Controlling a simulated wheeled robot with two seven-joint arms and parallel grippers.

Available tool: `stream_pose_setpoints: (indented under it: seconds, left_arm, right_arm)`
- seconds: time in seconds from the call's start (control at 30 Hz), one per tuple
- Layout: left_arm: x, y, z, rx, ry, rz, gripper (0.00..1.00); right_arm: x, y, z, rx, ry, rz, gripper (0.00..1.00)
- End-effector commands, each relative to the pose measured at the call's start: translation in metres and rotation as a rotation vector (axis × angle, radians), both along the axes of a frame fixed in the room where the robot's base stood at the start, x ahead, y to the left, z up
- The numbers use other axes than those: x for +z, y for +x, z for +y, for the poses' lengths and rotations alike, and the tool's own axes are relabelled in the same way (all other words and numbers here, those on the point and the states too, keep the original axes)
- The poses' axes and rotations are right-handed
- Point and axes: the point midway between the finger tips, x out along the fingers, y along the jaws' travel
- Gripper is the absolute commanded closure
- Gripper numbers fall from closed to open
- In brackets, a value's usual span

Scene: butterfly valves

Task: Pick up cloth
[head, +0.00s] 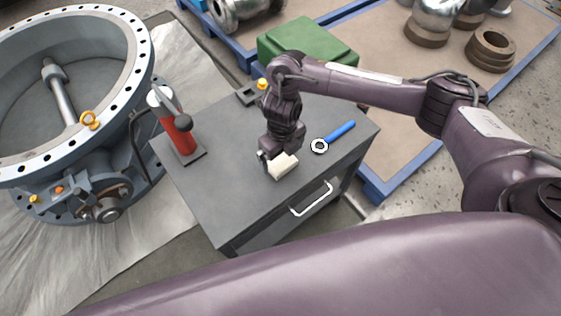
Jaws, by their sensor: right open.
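The cloth (283,167) is a small, pale cream folded piece on the dark grey top of a cabinet (225,205). My right gripper (272,163) points down right at the cloth from the far side, with its jaws open. A fingertip shows at the cloth's left edge, and the wrist hides part of the far edge. I cannot tell whether the fingers touch the cloth. My left gripper is not in view.
A blue-handled wrench (335,136) lies right of the cloth. A red tool (179,137) with a lever stands at the cabinet's left. A green box (307,42) is behind. A large valve (75,100) stands left. The cabinet's front left top is clear.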

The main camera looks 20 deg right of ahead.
Motion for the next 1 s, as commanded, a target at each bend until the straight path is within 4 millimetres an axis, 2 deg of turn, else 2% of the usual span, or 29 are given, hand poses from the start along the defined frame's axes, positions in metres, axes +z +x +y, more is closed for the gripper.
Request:
stream_pose_setpoints:
  seconds: [0.23, 0.33, 0.67, 1.0]
  left_arm:
    - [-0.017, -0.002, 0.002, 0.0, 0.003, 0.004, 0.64]
    - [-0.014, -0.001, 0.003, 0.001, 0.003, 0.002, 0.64]
    - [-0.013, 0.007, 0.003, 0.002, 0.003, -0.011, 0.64]
    - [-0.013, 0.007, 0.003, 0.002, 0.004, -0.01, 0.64]
  right_arm:
    - [-0.039, -0.002, -0.007, -0.005, 0.002, 0.004, 0.0]
    - [-0.047, -0.001, -0.007, -0.003, 0.002, 0.001, 0.0]
    - [-0.053, 0.0, -0.007, -0.002, 0.002, -0.002, 0.0]
    - [-0.053, 0.0, -0.007, -0.003, 0.002, -0.002, 0.44]
